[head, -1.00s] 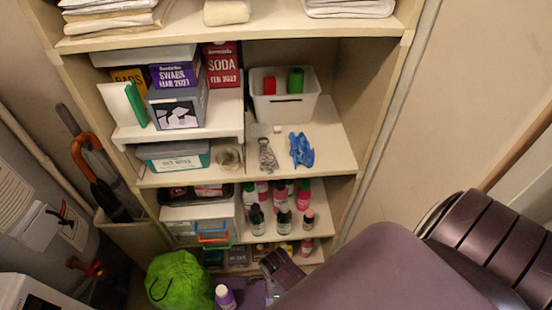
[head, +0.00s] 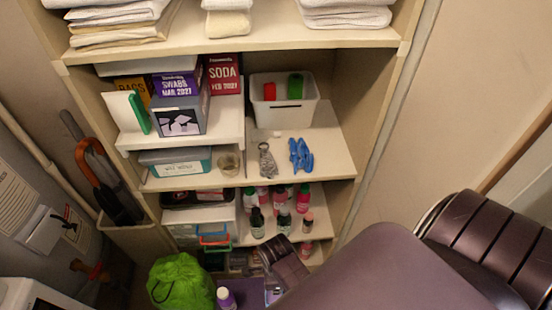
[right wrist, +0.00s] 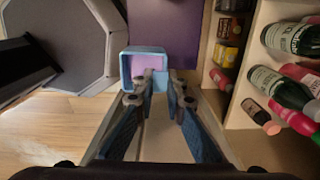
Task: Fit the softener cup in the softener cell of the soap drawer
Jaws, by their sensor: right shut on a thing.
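My right gripper (right wrist: 164,80) is shut in the right wrist view, with its fingertips at the right wall of a small square light-blue cup (right wrist: 126,72). The cup has a lilac inside and looks like the softener cup. One finger overlaps the cup's opening and the other is at its right side. A pale-edged tray or drawer (right wrist: 104,125) lies below the fingers; I cannot tell whether it is the soap drawer, and no softener cell is clearly visible. My left gripper is not in view.
Shelves of bottles (right wrist: 290,78) stand close on the right in the wrist view. A purple surface (right wrist: 180,30) lies beyond the cup, and a grey panelled thing (right wrist: 75,45) is at left.

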